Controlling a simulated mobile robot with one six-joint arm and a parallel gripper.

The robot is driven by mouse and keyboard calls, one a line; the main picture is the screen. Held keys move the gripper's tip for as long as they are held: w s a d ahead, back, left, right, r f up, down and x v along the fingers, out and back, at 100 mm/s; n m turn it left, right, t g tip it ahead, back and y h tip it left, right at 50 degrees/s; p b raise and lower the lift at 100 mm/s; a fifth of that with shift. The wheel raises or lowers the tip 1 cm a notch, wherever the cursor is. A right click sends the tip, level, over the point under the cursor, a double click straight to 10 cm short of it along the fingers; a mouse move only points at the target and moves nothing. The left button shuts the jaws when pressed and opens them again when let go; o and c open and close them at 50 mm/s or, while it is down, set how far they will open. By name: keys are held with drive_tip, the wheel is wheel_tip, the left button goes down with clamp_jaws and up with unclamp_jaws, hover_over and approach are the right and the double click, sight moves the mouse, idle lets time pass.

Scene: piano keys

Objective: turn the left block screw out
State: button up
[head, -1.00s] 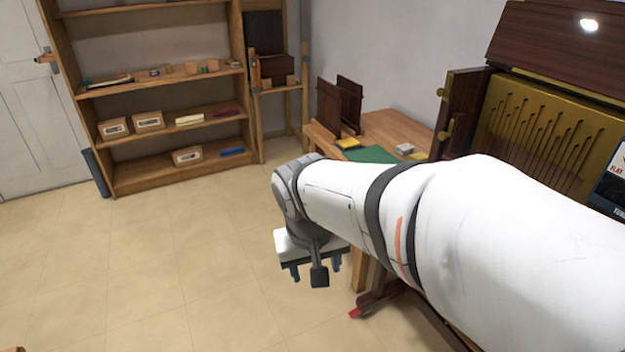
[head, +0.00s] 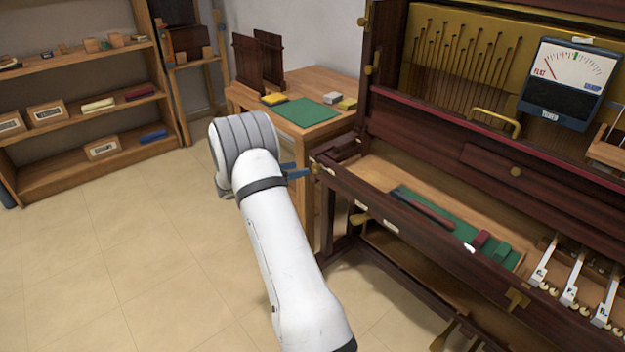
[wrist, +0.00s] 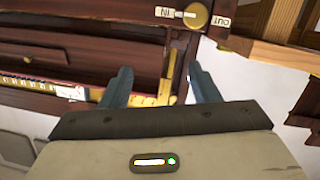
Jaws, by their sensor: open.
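In the wrist view, the left block screw (wrist: 196,15) shows as a round brass knob between small white IN and OUT labels, with IN on its left and OUT on its right. It is beyond my gripper's fingertips, near the top edge. My gripper (wrist: 160,70) is open and empty, its two blue-grey fingers apart. In the head view, one blue finger of my gripper (head: 295,172) shows beside the left end of the dark wooden piano (head: 440,236); my arm hides the rest. Small brass fittings sit at that end, but I cannot tell which is the screw.
Behind my arm stands a wooden table (head: 240,97) with a green mat (head: 305,112). A tuner (head: 568,85) hangs above. Shelves (head: 95,165) stand far left; the floor there is clear.

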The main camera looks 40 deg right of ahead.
drive_tip(key=m+t+h+b, duration=0.1)
drive_tip(key=t+h, duration=0.1)
approach(314, 169)
drive_tip(key=d, duration=0.9)
drive_tip(key=shift+w+d, duration=0.1)
drive_tip(key=shift+w, duration=0.3)
drive_tip(key=shift+c, duration=0.4)
drive_tip(key=c, duration=0.9)
drive_tip(key=shift+d+b, duration=0.15)
drive_tip(key=shift+b, duration=0.15)
drive_tip(key=shift+a+f+b, duration=0.15)
drive_tip(key=shift+a+b, duration=0.05)
drive_tip(key=shift+b, duration=0.25)
